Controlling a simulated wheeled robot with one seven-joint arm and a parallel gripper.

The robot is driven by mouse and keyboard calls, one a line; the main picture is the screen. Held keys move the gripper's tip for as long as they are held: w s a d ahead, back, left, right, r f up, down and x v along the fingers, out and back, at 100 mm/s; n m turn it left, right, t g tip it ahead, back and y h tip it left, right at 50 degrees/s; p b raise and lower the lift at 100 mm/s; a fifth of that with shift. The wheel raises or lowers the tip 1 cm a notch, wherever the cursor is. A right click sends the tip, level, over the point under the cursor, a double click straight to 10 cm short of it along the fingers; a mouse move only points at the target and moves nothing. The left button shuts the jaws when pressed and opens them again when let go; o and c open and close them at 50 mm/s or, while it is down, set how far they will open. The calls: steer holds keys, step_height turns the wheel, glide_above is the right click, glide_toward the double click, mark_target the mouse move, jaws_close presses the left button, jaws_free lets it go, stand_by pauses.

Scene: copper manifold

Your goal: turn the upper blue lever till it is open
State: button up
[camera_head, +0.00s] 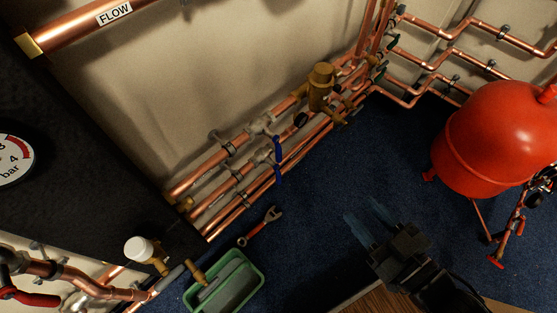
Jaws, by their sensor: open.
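The upper blue lever (277,149) is on a silver valve body (262,123) in a copper pipe by the wall. It points down in the picture, across the line of its pipe. A lower blue lever (278,176) sits just below it on a second valve body (264,155). It points down too, and the two levers nearly meet. My gripper (369,218) is at the lower right over the blue floor. Its two dark bluish fingers are apart with nothing between them. It is well to the right of both levers and touches neither.
A green tray (250,281) and a red-handled wrench (262,226) lie on the floor below the levers. A brass fitting (320,87) stands on the pipes. A red tank (500,140) is at the right. The blue carpet (345,165) between levers and gripper is clear.

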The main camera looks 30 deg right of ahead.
steer(key=w+f+t+b, duration=0.1)
steer(key=w+f+b, duration=0.5)
steer(key=w+f, duration=0.6)
steer(key=y+b, duration=0.1)
steer(key=b, duration=0.3)
glide_toward(280, 156)
steer(key=w, duration=0.3)
steer(key=shift+t, duration=0.3)
steer(key=w, duration=0.5)
steer(key=w+a, duration=0.1)
steer(key=w, duration=0.2)
steer(key=shift+a+f+b, duration=0.15)
steer(key=shift+f+b, duration=0.1)
steer(key=shift+b, duration=0.15)
jaws_close()
